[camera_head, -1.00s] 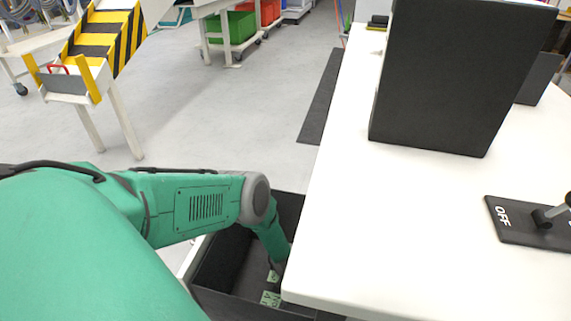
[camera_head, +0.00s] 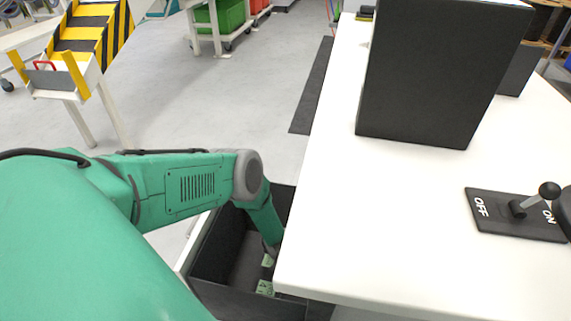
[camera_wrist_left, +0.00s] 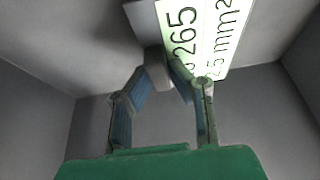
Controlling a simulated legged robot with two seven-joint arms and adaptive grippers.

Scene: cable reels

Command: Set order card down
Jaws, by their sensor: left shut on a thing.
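My left arm reaches down into a dark open bin (camera_head: 222,290) beside the white table. In the left wrist view my left gripper (camera_wrist_left: 168,78) is shut on the order card (camera_wrist_left: 208,35), a pale green card with dark print reading "265" and "mm2". The fingertips meet at the card's lower edge, inside grey walls. In the head view small pale green pieces (camera_head: 265,287) show low in the bin near the hand. I cannot tell which of them is the held card. The table edge hides part of the bin.
The white table (camera_head: 330,240) fills the right side, its edge close to my left forearm. On it stand a black box (camera_head: 430,75) and an OFF/ON lever switch (camera_head: 500,212). A dark mat (camera_head: 314,85) lies on the floor. A yellow-and-black striped stand (camera_head: 95,35) is at upper left.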

